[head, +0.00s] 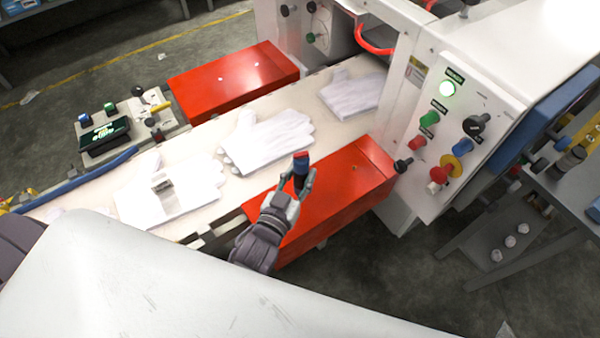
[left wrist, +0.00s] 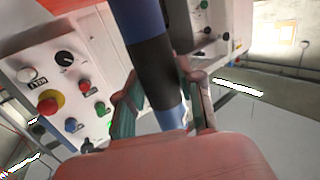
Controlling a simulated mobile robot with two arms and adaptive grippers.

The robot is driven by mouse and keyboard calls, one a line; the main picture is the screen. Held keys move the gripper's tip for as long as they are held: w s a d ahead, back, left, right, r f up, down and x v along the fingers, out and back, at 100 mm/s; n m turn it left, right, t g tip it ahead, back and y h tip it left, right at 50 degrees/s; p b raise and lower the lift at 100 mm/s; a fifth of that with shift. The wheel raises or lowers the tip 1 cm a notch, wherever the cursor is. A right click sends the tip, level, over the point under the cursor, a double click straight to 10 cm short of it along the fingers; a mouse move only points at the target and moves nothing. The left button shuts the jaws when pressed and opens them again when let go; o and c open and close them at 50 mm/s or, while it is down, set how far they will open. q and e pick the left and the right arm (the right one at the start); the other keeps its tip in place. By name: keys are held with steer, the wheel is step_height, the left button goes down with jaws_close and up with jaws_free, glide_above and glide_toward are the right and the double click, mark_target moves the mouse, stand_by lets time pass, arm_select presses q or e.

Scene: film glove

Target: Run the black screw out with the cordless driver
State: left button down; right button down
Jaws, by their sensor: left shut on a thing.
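My left gripper (head: 298,182) is shut on the cordless driver (head: 301,163), a small blue tool with a red end. It holds the driver roughly upright over the near red cover (head: 335,205). In the left wrist view the driver (left wrist: 155,65) shows as a thick blue and black cylinder between the green-grey fingers (left wrist: 152,110). A tiny dark speck (head: 354,168) on the near red cover, right of the driver, may be the black screw; it is too small to be sure. My right gripper is in neither view.
White gloves (head: 265,140) lie on the pale conveyor (head: 205,140). A second red cover (head: 235,78) flanks its far side. The white machine (head: 455,130) with buttons and a lit green lamp stands at right. A dark knob (head: 403,165) sticks out beside the near cover.

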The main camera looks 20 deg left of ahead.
mark_target(298, 165)
arm_select(q)
steer(key=shift+f+p, duration=0.1)
steer(key=shift+p, duration=0.35)
stand_by(0.7)
steer(key=shift+s+f, duration=0.15)
steer(key=shift+f, duration=0.15)
stand_by(0.5)
steer(key=shift+p, duration=0.3)
steer(key=shift+r, duration=0.15)
steer(key=shift+r+p, duration=3.1)
